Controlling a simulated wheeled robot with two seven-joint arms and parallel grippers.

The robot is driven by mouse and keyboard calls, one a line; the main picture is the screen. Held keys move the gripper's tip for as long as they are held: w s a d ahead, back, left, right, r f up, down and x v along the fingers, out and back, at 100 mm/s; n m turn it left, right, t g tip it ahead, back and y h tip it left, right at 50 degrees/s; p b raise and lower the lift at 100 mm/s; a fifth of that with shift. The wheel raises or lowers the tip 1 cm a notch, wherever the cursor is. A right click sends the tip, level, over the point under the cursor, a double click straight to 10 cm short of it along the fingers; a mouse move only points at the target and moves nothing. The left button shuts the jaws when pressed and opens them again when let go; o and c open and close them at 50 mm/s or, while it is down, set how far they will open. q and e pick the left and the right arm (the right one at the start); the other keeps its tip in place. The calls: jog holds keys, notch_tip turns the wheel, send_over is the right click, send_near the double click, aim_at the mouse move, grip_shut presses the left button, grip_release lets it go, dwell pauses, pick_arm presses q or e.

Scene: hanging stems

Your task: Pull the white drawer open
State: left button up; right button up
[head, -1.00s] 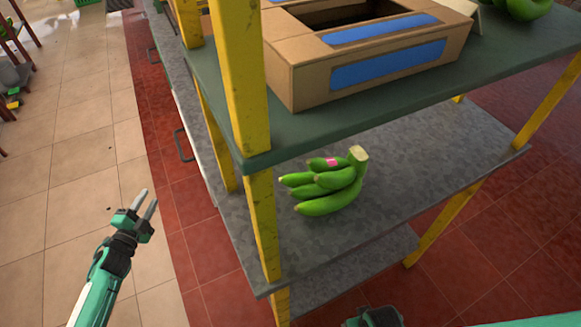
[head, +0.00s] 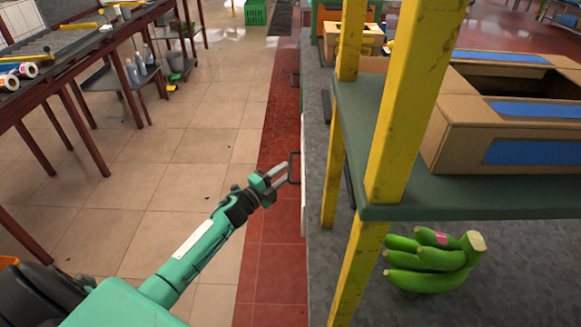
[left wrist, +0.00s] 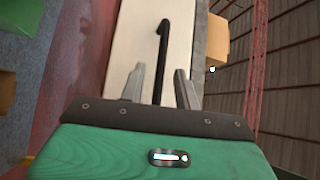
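The white drawer shows in the head view as a thin pale front (head: 303,158) on the side of the grey-topped counter, seen nearly edge-on. Its dark bar handle (head: 293,168) stands out from it over the red floor strip. My left gripper (head: 284,174) is at the handle, its fingers apart. In the left wrist view the pale drawer front (left wrist: 138,40) fills the upper middle. There the dark handle (left wrist: 162,60) runs between the two open fingers of my left gripper (left wrist: 159,75); I cannot tell whether they touch it. My right gripper is not in view.
A yellow-legged shelf (head: 398,110) stands on the counter to the right, with a cardboard box (head: 460,145) on its green board and green bananas (head: 425,262) beneath. The tiled floor (head: 170,160) left of the counter is clear. A table (head: 60,70) stands far left.

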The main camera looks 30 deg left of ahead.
aim_at(290, 167)
pick_arm(q)
jog(key=shift+x, duration=1.85)
grip_shut()
